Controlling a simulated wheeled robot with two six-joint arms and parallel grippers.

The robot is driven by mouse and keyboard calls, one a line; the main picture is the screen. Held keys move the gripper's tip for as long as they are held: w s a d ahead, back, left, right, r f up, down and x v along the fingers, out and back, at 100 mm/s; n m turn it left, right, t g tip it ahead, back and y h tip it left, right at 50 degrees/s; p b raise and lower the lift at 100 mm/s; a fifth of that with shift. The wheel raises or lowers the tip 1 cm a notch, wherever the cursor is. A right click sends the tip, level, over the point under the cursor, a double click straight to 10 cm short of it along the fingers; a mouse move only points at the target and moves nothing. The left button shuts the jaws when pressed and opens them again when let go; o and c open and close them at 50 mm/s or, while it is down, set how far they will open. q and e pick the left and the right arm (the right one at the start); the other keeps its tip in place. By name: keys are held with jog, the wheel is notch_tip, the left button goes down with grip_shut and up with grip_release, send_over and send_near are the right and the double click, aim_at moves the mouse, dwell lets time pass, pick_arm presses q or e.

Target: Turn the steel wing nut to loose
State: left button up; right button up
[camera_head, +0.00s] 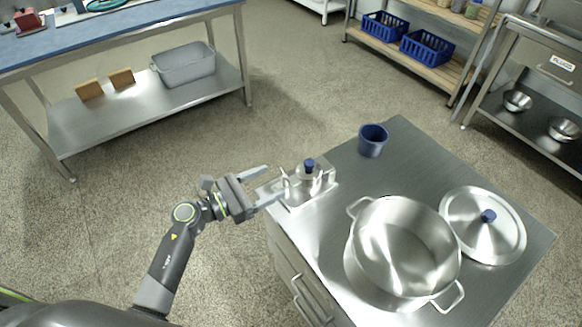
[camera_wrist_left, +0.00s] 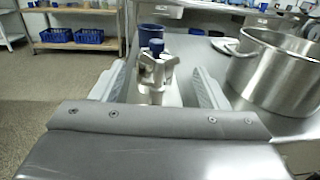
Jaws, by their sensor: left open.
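A small steel fitting with splayed wings, which looks like the wing nut (camera_wrist_left: 155,70), stands upright in the left wrist view with a blue cap (camera_wrist_left: 156,45) on top. In the head view, this blue-capped steel fitting (camera_head: 307,181) sits at the near left corner of the steel cabinet top. My left gripper (camera_head: 275,181) is open just left of it, its fingers pointing toward it. In the left wrist view, the wing nut appears between the two fingers, with gaps on both sides. I cannot tell how deep it lies between them. My right gripper is not in view.
On the cabinet top (camera_head: 340,213) stand a large steel pot (camera_head: 400,245), a lid (camera_head: 460,222) with a blue knob and a blue cup (camera_head: 372,142). A blue-topped bench (camera_head: 120,28) stands at upper left. Open floor lies left of the cabinet.

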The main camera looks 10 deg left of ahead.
aim_at(306, 165)
pick_arm(q)
jog(key=p+x, duration=0.1)
jog(key=x, duration=0.6)
jog(key=shift+w+d, duration=0.1)
jog(key=shift+d, duration=0.05)
jog(key=c, duration=1)
jog(key=shift+t, duration=0.3)
jog(key=shift+n+y, duration=0.3)
jog(key=o, duration=1)
